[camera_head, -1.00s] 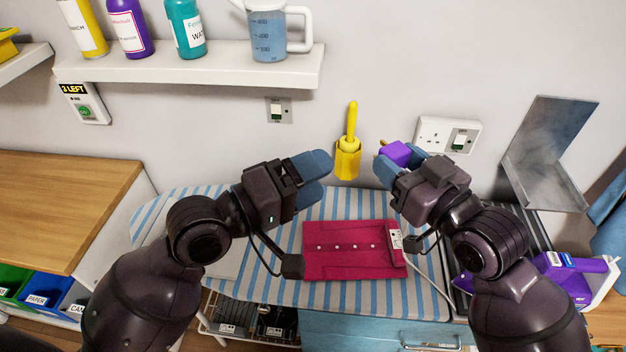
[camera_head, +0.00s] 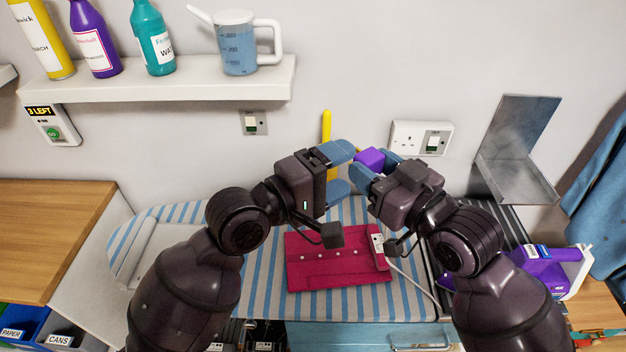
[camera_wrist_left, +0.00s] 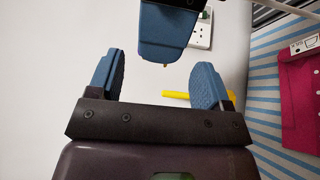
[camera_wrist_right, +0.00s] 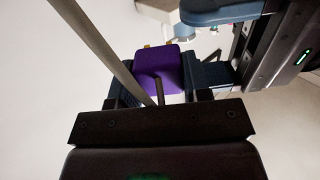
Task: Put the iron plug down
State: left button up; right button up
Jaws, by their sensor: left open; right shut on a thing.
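The iron plug is a purple block (camera_head: 371,159) held between the blue fingers of my right gripper (camera_head: 374,172), above the back of the ironing board. My left gripper (camera_head: 343,172) is open and empty, close to the left of the plug. In the left wrist view its fingers (camera_wrist_left: 158,85) are spread apart with nothing between them. The purple iron (camera_head: 548,267) stands at the right.
A wall socket with a switch (camera_head: 421,138) is behind my right gripper. A yellow brush-like tool (camera_head: 326,128) is partly hidden by my left gripper. A folded magenta shirt (camera_head: 330,262) lies on the striped ironing board (camera_head: 265,285). A metal bracket (camera_head: 512,150) projects at right.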

pick_arm(q)
jog(key=shift+x, duration=1.9)
jog(key=c, duration=0.9)
jog(key=shift+f, duration=0.1)
jog(key=shift+c, duration=0.6)
pick_arm(e)
jog(key=o, duration=1.3)
jog(key=shift+r, duration=0.1)
jog(key=shift+s, duration=0.1)
